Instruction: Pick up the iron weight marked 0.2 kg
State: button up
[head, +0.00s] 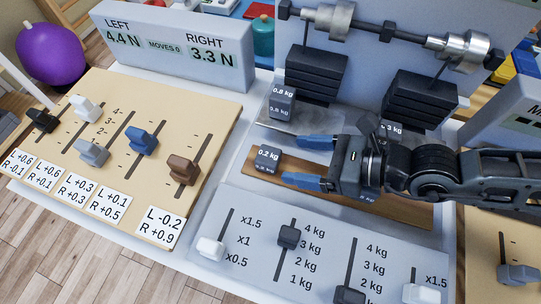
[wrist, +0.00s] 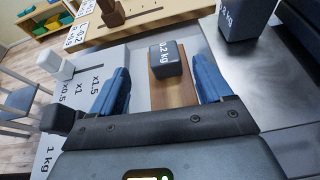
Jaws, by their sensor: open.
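The iron weight marked 0.2 kg (head: 268,157) is a small dark grey block on the left end of a wooden strip (head: 410,208). In the wrist view the 0.2 kg weight (wrist: 166,60) stands upright beyond my fingertips, roughly midway between their lines. My gripper (head: 302,162) has two blue fingers spread apart and points left toward the weight. In the wrist view my gripper (wrist: 160,80) is open with nothing between the fingers. My arm hides much of the strip and part of another weight on it.
A 0.8 kg weight (head: 281,103) stands on a metal plate just behind, close to the upper finger. A 0.3 kg weight (head: 391,130) is partly hidden behind my gripper. Stacked black plates (head: 317,75) hang behind. A slider panel (head: 265,218) lies in front, and a tan slider board (head: 215,115) lies left.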

aim_at(268, 155)
jog(key=shift+w+a+f+n, duration=0.3)
jog(key=shift+w+n, duration=0.1)
jog(key=shift+w, duration=0.15)
jog(key=shift+p+x, duration=0.3)
jog(key=shift+x, duration=0.85)
jog(key=shift+p+x, duration=0.65)
jog(key=shift+x, duration=1.95)
jog(key=shift+s+f, duration=0.15)
jog(key=shift+s, duration=0.05)
jog(key=shift+c, duration=0.3)
jog(key=c, duration=1.1)
